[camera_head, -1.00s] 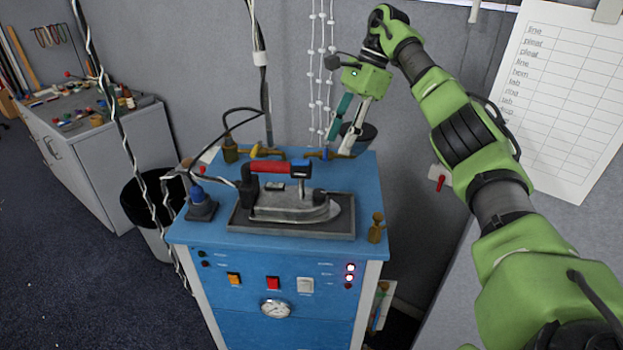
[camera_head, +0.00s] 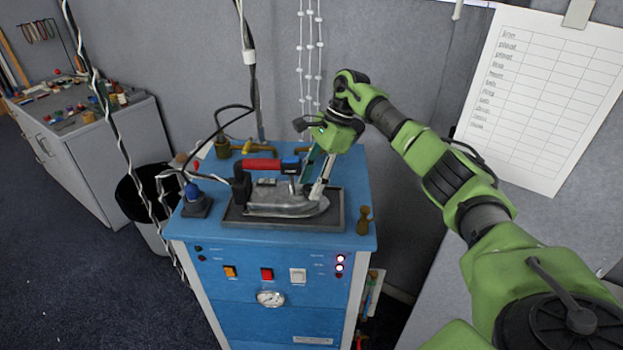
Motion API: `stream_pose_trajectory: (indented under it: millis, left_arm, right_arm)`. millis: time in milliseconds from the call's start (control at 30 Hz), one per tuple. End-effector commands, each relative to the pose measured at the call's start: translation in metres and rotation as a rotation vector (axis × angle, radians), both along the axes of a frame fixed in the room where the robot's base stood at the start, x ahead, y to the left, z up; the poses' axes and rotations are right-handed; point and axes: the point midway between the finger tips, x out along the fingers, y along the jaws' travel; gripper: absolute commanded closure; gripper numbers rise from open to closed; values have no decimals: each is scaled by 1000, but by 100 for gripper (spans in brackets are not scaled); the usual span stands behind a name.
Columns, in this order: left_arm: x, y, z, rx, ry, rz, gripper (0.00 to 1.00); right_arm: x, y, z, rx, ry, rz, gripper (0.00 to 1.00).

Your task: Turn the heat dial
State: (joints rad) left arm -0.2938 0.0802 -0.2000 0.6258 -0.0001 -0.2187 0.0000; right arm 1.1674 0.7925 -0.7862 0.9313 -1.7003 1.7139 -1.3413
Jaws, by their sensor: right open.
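The steam iron (camera_head: 284,203) with a red handle (camera_head: 262,165) lies flat on a dark tray (camera_head: 335,222) on the blue cabinet. A dark blue knob-like part (camera_head: 291,163) sits at the handle's right end; I cannot tell whether it is the heat dial. My right gripper (camera_head: 311,184) reaches down from above at the right end of the iron, fingers open, close to that blue part. Whether it touches the iron is unclear. A round white gauge (camera_head: 270,298) is on the cabinet front. My left gripper is not in view.
The blue cabinet (camera_head: 215,318) has an orange switch (camera_head: 230,271), a red switch (camera_head: 267,274) and a white switch (camera_head: 298,275). A small brass-coloured piece (camera_head: 364,221) stands beside the tray. Brass valves (camera_head: 243,147) line the back. Cables hang at the left.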

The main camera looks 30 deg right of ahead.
Motion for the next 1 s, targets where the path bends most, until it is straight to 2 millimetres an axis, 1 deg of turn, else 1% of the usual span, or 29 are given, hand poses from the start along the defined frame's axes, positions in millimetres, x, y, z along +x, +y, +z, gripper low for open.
stream_pose_trajectory:
  millis: [100, 200, 233, 267, 300, 367, 400, 767, 1000]
  left_arm:
    - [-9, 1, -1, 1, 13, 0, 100]
    - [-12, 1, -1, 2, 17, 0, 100]
    - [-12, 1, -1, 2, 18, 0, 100]
    - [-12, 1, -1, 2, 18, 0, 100]
    - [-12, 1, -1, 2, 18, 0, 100]
    - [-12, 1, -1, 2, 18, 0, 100]
    - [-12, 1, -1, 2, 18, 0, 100]
    - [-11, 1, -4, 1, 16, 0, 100]
    - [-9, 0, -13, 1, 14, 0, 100]
  right_arm:
    - [0, 0, -1, 0, 0, 0, 60]
    - [0, 0, -1, 0, 0, 0, 60]
    - [0, 0, -1, 0, 0, 0, 62]
    - [0, 0, -1, 0, 0, 0, 70]
    - [0, 0, -1, 0, 0, 0, 81]
    - [0, 0, -1, 0, 0, 0, 96]
    - [0, 0, -1, 0, 0, 0, 98]
    - [-1, 0, -2, -1, 1, -38, 98]
    - [-2, 0, -3, -2, -1, -175, 98]
